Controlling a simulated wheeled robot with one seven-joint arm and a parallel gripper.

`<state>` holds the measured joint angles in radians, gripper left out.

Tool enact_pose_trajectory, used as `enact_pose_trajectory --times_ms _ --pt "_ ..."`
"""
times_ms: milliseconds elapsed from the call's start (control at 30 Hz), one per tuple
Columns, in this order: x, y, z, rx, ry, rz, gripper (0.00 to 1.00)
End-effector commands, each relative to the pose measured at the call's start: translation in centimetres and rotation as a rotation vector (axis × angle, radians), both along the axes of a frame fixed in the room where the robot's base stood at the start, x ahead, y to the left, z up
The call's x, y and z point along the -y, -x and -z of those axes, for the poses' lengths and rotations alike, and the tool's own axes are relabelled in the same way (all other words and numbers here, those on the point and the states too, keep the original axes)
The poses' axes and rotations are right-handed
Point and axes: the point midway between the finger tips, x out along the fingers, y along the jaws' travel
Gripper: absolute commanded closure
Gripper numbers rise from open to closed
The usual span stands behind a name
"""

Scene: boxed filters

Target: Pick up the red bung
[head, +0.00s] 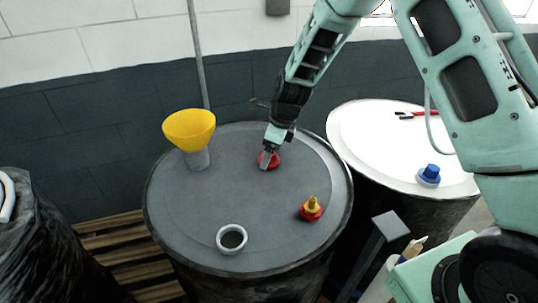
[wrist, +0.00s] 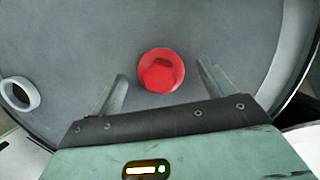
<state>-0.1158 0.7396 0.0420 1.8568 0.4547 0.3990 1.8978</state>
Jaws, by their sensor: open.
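The red bung (head: 273,160) is on the dark grey drum lid (head: 205,225), toward its back, partly hidden by my gripper in the head view. In the wrist view the round red bung (wrist: 161,71) shows whole, with a raised grip on top. My gripper (head: 267,158) points down at the bung from above. In the wrist view my gripper (wrist: 163,78) is open, one finger to each side of the bung, with a gap on both sides. Nothing is held.
On the same lid stand a yellow funnel (head: 189,130), a white ring (head: 232,239) and a red piece with a yellow top (head: 311,209). A white drum lid (head: 370,140) at the right carries a blue cap (head: 429,175) and a red-handled tool (head: 418,114). The lid's middle is clear.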

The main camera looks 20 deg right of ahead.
Motion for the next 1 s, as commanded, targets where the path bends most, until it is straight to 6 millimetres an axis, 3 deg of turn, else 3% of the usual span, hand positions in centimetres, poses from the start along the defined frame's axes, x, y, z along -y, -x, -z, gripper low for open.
enact_pose_trajectory --times_ms 367,533,1000 --pt "-0.28 -0.13 1.05 0.001 -0.001 -0.001 0.19" --pt "-0.27 -0.12 1.03 0.000 0.000 -0.001 0.66" --pt "-0.25 -0.19 0.14 0.003 0.001 -0.001 0.67"
